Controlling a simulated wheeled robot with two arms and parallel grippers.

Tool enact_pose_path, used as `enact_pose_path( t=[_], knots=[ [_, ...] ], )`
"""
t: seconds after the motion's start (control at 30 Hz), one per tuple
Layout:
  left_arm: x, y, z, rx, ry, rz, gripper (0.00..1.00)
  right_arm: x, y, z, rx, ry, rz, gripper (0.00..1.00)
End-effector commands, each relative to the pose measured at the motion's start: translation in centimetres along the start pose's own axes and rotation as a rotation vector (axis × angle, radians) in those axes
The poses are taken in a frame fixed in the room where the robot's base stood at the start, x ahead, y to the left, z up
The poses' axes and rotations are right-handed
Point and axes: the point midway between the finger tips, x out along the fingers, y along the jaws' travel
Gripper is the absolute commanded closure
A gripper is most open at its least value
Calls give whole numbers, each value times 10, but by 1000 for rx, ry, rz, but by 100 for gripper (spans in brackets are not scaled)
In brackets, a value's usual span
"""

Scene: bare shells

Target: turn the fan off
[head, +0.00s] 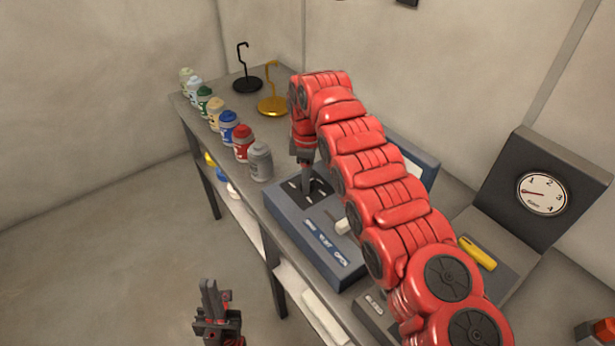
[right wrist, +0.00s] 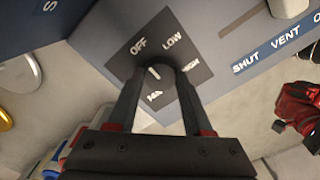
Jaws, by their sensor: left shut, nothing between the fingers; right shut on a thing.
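The fan's dial panel (head: 288,190) is a dark square on top of a blue-grey control box (head: 315,248). In the right wrist view the panel (right wrist: 178,42) reads OFF, LOW, HIGH and MAX around a dark knob (right wrist: 154,74) with a short white mark. The mark seems to lean toward OFF, but the fingers hide part of the knob. My right gripper (head: 307,188) reaches down onto the panel and is shut on the knob; its fingers also show in the right wrist view (right wrist: 156,82). My left gripper (head: 210,290) is shut and empty, low beside the bench.
A pale slider handle (head: 343,226) sits on the same box near SHUT and VENT labels. A black hook stand (head: 247,84) and a gold one (head: 272,105) stand behind. A gauge box (head: 542,193) is at right.

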Motion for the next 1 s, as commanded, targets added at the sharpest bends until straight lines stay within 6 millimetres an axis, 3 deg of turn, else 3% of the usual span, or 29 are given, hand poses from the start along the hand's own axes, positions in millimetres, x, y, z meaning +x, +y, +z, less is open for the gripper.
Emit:
enact_pose_path(
  t=[0.4,0.43,0.6,1.0],
  knots=[
    [0,0,0,0,0,0,100,0,0,0,-8,0,-1,100],
    [0,0,0,0,0,0,100,0,0,0,-8,0,-1,48],
    [0,0,0,0,0,0,100,0,0,0,-7,0,0,19],
    [-1,0,0,0,0,0,100,-9,0,0,-8,-1,2,19]
  ],
)
